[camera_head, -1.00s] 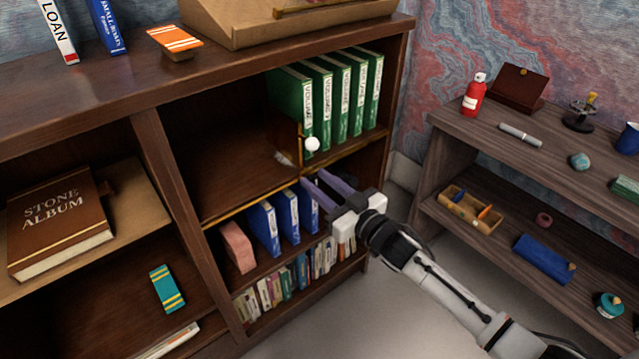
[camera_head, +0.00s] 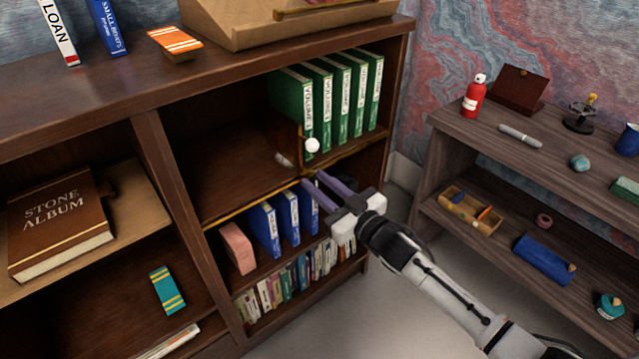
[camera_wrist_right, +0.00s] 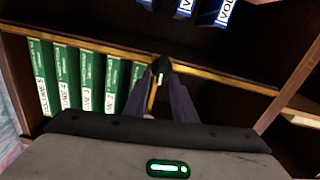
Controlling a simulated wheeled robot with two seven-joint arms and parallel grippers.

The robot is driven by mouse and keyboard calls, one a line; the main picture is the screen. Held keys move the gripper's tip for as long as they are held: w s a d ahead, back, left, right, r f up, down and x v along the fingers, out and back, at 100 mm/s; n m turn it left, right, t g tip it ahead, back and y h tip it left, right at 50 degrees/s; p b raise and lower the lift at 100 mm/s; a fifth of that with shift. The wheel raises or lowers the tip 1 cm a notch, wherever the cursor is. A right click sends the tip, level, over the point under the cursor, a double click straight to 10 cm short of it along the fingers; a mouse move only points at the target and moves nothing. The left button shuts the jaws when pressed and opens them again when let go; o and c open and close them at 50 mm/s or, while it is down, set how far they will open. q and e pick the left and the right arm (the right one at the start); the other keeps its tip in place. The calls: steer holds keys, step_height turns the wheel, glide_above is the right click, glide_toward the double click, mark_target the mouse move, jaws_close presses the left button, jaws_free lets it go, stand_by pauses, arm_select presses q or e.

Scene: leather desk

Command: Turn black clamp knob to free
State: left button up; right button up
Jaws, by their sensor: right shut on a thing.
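The black clamp knob (camera_wrist_right: 163,66) sits at the brass rail on the shelf edge in the right wrist view, at the foot of an upright brass piece. My right gripper (camera_wrist_right: 162,72) has its two purple fingers on either side of the knob, shut on it. In the head view my right gripper (camera_head: 312,178) reaches from the right to the brass rail (camera_head: 338,154) below the green volumes, and the knob is too small or hidden to make out. My left gripper is in neither view.
Blue books (camera_head: 265,230) and a pink block (camera_head: 238,248) stand on the shelf below. The upper shelf left of the divider is mostly clear. A side table (camera_head: 500,155) stands at right.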

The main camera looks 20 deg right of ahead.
steer(key=n, duration=0.5)
steer(key=a+f+n+b, duration=0.1)
steer(key=n, duration=0.4)
steer(key=n+b, duration=0.1)
steer(key=n, duration=0.4)
steer(key=shift+s+a+f, duration=0.2)
steer(key=shift+s+f, duration=0.1)
steer(key=shift+f, duration=0.1)
steer(key=shift+n, duration=0.3)
steer(key=shift+c, duration=0.2)
steer(key=o, duration=0.7)
steer(key=v, duration=1)
steer(key=shift+s+r, duration=0.1)
steer(key=shift+s, duration=0.05)
